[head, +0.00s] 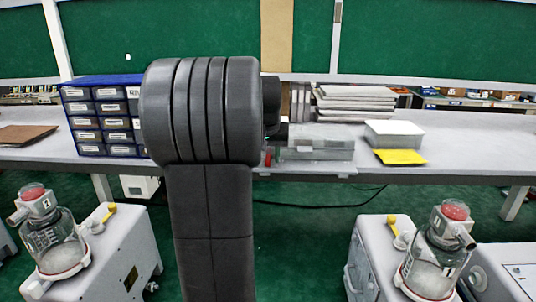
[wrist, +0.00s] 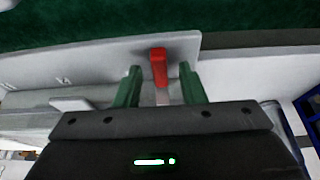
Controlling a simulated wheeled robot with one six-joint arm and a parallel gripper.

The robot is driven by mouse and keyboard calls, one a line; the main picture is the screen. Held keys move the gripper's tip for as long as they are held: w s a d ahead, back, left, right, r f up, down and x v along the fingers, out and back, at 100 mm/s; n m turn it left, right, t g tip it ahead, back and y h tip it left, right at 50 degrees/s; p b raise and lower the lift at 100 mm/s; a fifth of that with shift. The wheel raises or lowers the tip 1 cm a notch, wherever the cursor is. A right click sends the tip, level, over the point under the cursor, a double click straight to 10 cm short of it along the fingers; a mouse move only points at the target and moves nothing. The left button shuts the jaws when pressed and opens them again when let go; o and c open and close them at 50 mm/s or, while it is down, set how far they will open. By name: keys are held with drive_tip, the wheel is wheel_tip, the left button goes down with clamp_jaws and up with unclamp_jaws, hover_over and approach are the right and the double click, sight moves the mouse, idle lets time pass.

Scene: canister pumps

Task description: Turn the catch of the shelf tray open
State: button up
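The red catch (wrist: 158,66) shows in the wrist view, sticking out from a pale panel (wrist: 110,62). My gripper (wrist: 160,76) is open, with one green finger on each side of the catch and a visible gap on both sides. In the head view a small red piece, likely the same catch (head: 268,157), shows just right of my arm. Beside it is a grey, box-like tray (head: 318,150) at the front of the bench. My arm hides the gripper in the head view.
A blue drawer cabinet (head: 105,80) stands on the bench left of my arm. A white box (head: 394,134) and a yellow pad (head: 401,157) lie to the right. Two canister pumps (head: 52,238) (head: 437,255) stand low in front, left and right.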

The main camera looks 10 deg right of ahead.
clamp_jaws()
drive_tip(key=shift+m, duration=0.4)
drive_tip(key=m+h, duration=0.1)
drive_tip(key=m, duration=0.3)
drive_tip(key=shift+w+a+g+h, duration=0.1)
drive_tip(key=shift+a+g+h, duration=0.1)
drive_tip(key=shift+g+h, duration=0.15)
drive_tip(key=m, duration=0.2)
drive_tip(key=m+g+h, duration=0.1)
drive_tip(key=m, duration=0.1)
drive_tip(key=shift+w+a+g, duration=0.1)
drive_tip(key=shift+w+g, duration=0.05)
drive_tip(key=shift+g, duration=0.1)
drive_tip(key=m, duration=0.2)
drive_tip(key=m+g, duration=0.1)
drive_tip(key=m, duration=0.2)
drive_tip(key=shift+w+g+h, duration=0.15)
drive_tip(key=shift+g+h, duration=0.15)
drive_tip(key=shift+h, duration=0.05)
drive_tip(key=shift+w+m+g, duration=0.15)
drive_tip(key=shift+m+g, duration=0.65)
drive_tip(key=shift+m, duration=1.2)
drive_tip(key=shift+r, duration=0.1)
